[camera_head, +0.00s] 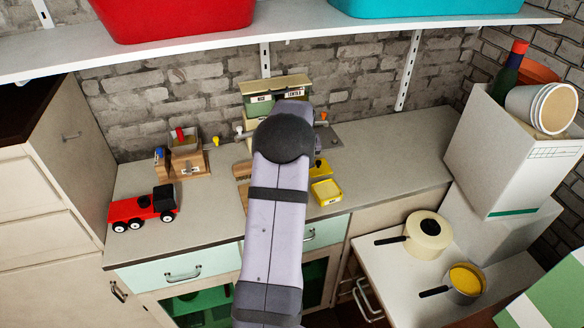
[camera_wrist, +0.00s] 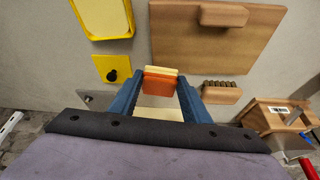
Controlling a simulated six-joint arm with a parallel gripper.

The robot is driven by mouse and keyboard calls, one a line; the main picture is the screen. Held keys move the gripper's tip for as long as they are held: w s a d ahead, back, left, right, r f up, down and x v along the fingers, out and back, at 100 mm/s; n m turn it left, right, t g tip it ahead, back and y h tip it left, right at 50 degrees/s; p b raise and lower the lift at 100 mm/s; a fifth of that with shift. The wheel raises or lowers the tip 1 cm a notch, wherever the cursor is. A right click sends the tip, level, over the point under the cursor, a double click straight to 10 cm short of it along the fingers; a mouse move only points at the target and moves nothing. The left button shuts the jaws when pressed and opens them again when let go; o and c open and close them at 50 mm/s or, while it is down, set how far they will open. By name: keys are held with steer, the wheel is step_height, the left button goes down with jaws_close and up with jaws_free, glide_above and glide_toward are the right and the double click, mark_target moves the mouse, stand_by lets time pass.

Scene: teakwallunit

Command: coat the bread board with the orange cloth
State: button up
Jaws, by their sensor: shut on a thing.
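My gripper (camera_wrist: 160,85) has blue fingers shut on a small folded orange cloth (camera_wrist: 158,87), with a pale yellow layer along its upper edge. The bread board (camera_wrist: 190,50) is a flat brown wooden board on the counter, ahead and to the right of the cloth in the wrist view. A wooden block (camera_wrist: 223,14) lies on its far part. The cloth looks apart from the board; its height above the counter is hard to tell. In the head view my arm hides the gripper, the cloth and most of the board; a brown edge (camera_head: 242,170) shows left of the arm.
A small wooden brush (camera_wrist: 222,92) lies beside the board. A yellow tray (camera_head: 326,192) and a yellow square with a black knob (camera_wrist: 112,70) are nearby. A wooden box (camera_wrist: 278,115) and a red truck (camera_head: 142,209) stand on the counter. Its right part is clear.

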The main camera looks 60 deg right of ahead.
steer(key=shift+r+p, duration=1.3)
steer(key=shift+r, duration=1)
